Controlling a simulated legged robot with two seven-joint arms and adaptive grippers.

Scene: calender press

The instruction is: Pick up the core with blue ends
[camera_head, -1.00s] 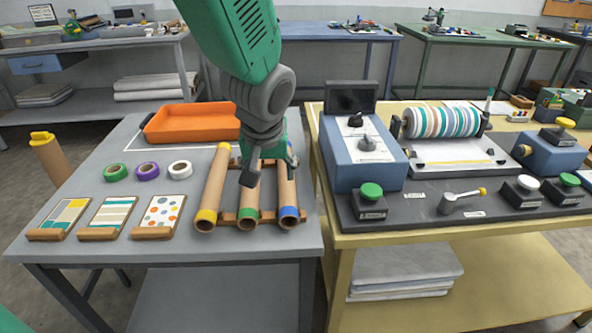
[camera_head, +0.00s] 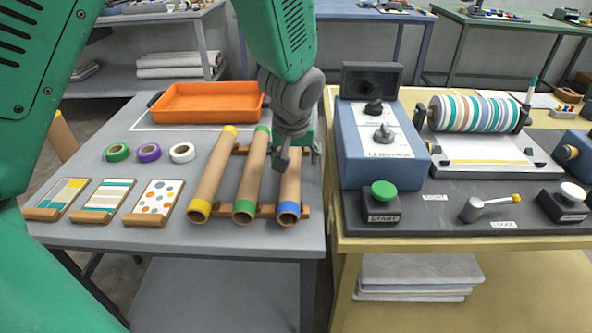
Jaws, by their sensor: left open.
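The core with blue ends (camera_head: 289,195) is a brown cardboard tube at the right of a wooden rack on the grey table. Its near end has a blue band; its far end is hidden behind my gripper. The core with green ends (camera_head: 251,178) lies in the middle and the core with yellow ends (camera_head: 212,176) at the left. My left gripper (camera_head: 294,162) is open, pointing down over the far half of the blue-ended core. I cannot tell whether its fingers touch the core. My right gripper is not in view.
An orange tray (camera_head: 207,103) sits behind the cores. Tape rolls (camera_head: 149,153) and pattern samples (camera_head: 104,200) lie to the left. The blue press control box (camera_head: 378,145) stands close on the right, on a separate yellow bench (camera_head: 420,243).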

